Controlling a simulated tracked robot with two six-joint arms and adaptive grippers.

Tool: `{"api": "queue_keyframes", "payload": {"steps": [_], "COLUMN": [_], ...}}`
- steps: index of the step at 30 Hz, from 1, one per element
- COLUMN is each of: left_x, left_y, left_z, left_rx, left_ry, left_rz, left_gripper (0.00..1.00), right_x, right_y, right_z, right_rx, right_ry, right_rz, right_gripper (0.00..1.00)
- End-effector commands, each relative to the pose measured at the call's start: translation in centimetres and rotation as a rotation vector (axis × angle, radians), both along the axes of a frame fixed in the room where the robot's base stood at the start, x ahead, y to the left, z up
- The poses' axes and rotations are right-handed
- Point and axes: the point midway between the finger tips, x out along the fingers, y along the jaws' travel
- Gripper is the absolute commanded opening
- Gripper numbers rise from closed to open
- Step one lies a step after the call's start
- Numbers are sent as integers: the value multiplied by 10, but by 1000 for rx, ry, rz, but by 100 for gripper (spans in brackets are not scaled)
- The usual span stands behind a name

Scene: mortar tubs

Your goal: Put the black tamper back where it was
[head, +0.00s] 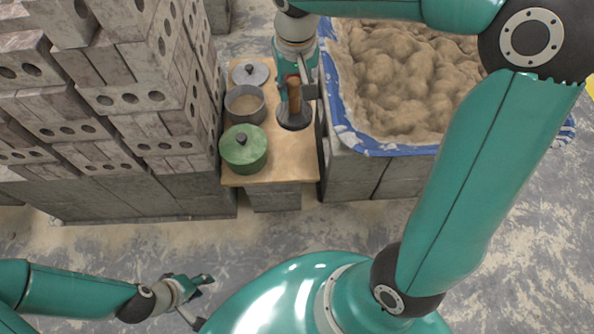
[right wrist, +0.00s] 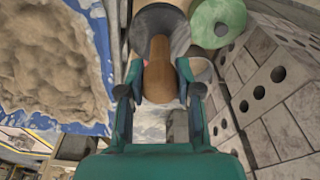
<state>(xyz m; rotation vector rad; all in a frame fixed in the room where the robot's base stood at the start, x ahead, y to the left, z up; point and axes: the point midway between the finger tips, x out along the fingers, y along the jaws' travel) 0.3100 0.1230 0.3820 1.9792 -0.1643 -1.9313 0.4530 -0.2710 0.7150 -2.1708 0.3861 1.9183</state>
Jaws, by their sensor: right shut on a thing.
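The black tamper has a brown wooden handle and a dark round foot (head: 293,121). It is upright over the right side of a wooden board (head: 285,165); I cannot tell whether the foot touches the board. My right gripper (head: 296,88) is shut on the handle, its fingers on either side of it. In the right wrist view the handle (right wrist: 158,75) stands between the fingers of my right gripper (right wrist: 158,90), with the dark foot (right wrist: 158,20) beyond. My left gripper (head: 206,297) is open and empty, low at the left over the floor.
On the board, left of the tamper, are a grey lid (head: 250,74), an open grey pot (head: 245,104) and a green lidded pot (head: 243,150). A blue-lined tub of mortar (head: 400,85) is close on the right. Stacked bricks (head: 140,100) rise on the left.

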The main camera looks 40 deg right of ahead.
Motion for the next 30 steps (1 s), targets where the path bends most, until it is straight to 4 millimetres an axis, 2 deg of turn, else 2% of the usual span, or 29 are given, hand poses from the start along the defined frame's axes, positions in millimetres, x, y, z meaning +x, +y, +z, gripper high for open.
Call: {"api": "queue_keyframes", "payload": {"steps": [1,5,8,15,19,22,30], "left_x": [0,0,0,0,0,0,0], "left_y": [0,0,0,0,0,0,0], "left_z": [-11,-18,-25,-49,-59,-63,-71], "left_rx": [0,0,0,0,0,0,0], "left_ry": [-1,-1,-1,-1,-1,-1,-1], "left_rz": [0,0,0,0,0,0,0], "left_gripper": [40,40,40,40,40,40,40], "right_x": [-4,-10,-10,-11,-11,-10,-10], "right_y": [-4,-7,-8,-7,-7,-7,-7], "right_z": [-7,-16,-34,-98,-126,-140,-160], "right_rx": [1,0,-1,1,1,0,1], "right_ry": [-5,-1,2,4,2,-1,-1], "right_rz": [-20,-42,-46,-43,-42,-43,-42], "right_gripper": [0,0,0,0,0,0,0]}}
